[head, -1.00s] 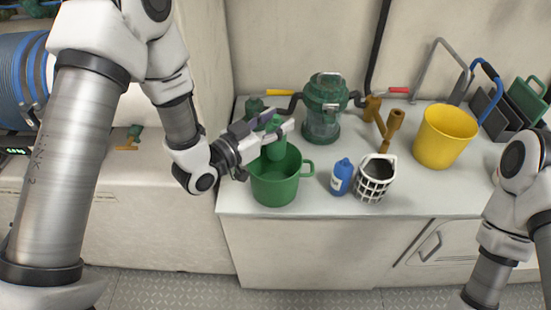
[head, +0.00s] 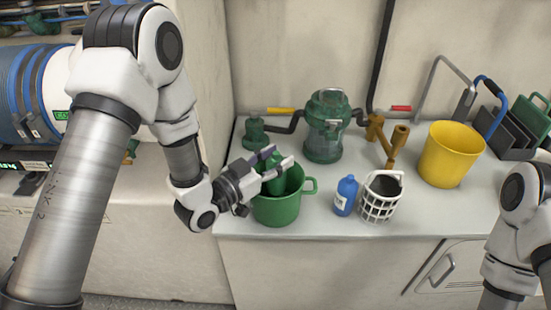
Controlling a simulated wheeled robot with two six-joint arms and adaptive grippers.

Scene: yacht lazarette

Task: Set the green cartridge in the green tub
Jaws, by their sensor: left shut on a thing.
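The green tub (head: 279,210) stands on the white counter, near its left front part, with a handle on its right side. My left gripper (head: 278,170) is over the tub's mouth, shut on the green cartridge (head: 277,184). The cartridge is roughly upright, its top showing between the fingers and its lower part reaching down inside the tub's rim. Whether it touches the tub's bottom is hidden. My right gripper is out of view; only part of that arm shows at the right edge.
Right of the tub stand a blue bottle (head: 345,196) and a white basket (head: 381,203). Behind are a green strainer housing (head: 325,128), a bronze valve fitting (head: 385,138) and a yellow bucket (head: 450,157). The counter (head: 328,225) is clear along its front edge.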

